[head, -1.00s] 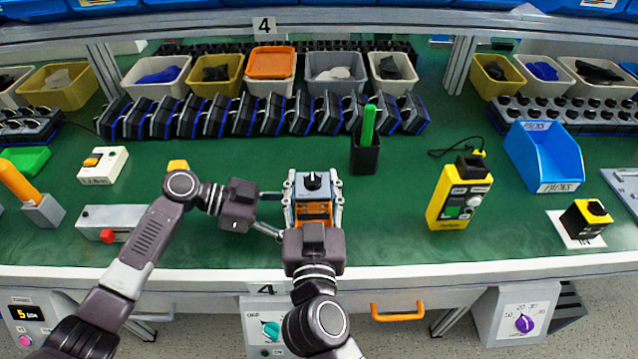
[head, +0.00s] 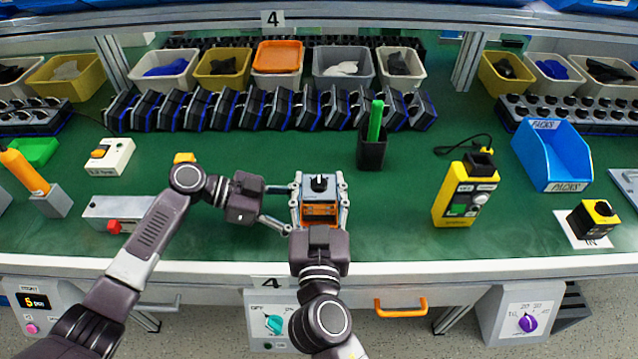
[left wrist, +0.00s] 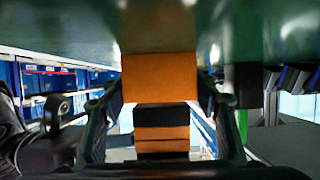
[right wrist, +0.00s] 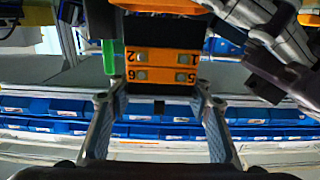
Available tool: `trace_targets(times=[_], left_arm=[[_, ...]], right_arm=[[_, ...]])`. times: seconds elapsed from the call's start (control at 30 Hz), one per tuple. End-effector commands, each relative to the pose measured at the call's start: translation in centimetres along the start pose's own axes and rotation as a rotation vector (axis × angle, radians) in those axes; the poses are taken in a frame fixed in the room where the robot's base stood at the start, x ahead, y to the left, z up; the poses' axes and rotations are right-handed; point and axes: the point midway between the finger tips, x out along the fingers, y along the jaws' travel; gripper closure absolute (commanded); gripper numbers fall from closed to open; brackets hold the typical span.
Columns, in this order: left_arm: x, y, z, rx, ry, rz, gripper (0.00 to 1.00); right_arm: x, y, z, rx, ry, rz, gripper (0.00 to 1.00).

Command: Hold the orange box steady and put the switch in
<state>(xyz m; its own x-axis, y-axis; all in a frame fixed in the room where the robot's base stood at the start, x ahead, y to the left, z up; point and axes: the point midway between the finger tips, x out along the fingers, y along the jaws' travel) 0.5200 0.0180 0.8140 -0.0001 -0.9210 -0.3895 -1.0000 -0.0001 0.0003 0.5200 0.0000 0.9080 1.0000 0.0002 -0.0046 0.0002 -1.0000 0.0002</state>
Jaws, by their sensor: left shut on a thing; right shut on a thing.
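The switch, with a black knob on a grey plate (head: 319,184) and an orange-and-black striped body (head: 319,209), stands upright near the table's front middle. My right gripper (head: 319,190) comes from the front, its fingers shut on the switch's two sides. In the right wrist view the striped body (right wrist: 160,57) shows numbered terminals, with an edge of the orange box (right wrist: 160,5) against it. My left gripper (head: 290,207) comes from the left, shut on the orange box, a plain orange block (left wrist: 159,77) in the left wrist view. How deep the switch sits is unclear.
A black holder (head: 372,150) with a green stick stands behind right. A yellow tester (head: 462,195) and a blue bin (head: 552,155) are farther right. A grey box with a red button (head: 110,215) lies left. Green table is clear between the box and the tester.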

Motion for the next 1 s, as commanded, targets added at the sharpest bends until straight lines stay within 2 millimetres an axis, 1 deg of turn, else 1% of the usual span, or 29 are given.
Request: trace_targets(times=[0.37,1.0], left_arm=[[0.0,0.0,0.0,0.0,0.0,0.0,0.7],[0.0,0.0,0.0,0.0,0.0,0.0,0.7]], right_arm=[[0.0,0.0,0.0,-0.001,0.002,0.0,0.85],[0.0,0.0,1.9,-0.002,0.001,0.001,0.85]])
